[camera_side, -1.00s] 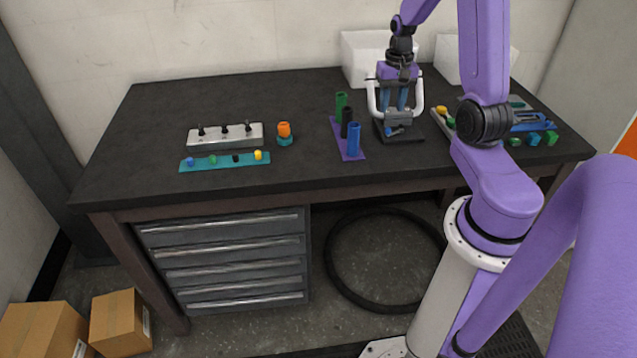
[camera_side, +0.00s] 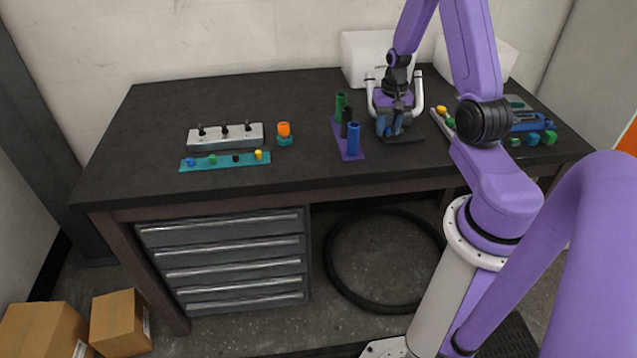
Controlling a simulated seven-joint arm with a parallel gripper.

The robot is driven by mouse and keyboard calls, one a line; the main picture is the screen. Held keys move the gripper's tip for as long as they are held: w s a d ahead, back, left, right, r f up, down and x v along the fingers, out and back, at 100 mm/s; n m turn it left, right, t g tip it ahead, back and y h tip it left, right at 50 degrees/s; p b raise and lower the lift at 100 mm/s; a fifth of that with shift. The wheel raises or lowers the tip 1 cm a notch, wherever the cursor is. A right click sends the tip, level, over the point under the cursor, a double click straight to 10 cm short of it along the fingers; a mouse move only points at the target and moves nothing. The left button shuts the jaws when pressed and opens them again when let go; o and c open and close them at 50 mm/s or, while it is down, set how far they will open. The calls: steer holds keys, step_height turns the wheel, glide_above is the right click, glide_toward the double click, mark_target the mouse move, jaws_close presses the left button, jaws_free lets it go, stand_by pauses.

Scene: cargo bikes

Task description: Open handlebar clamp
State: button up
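The handlebar (camera_side: 418,92) is a white U-shaped bar with upright ends, standing on a dark base plate (camera_side: 408,138) on the workbench. My gripper (camera_side: 390,128), with blue fingers, is low in front of the middle of the handlebar, at the clamp. The gripper and wrist cover most of the clamp, so its lever and whether it is open or closed cannot be made out. I cannot tell whether the fingers touch the clamp or how far apart they are.
A purple holder (camera_side: 357,157) with green, black and blue upright tubes stands close to the left. A tray with colored parts (camera_side: 441,122) lies to the right. A metal switch block (camera_side: 225,142), teal strip (camera_side: 226,165) and orange piece (camera_side: 284,129) are farther left.

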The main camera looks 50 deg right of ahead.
steer(key=shift+s+f, duration=0.1)
steer(key=shift+f, duration=0.3)
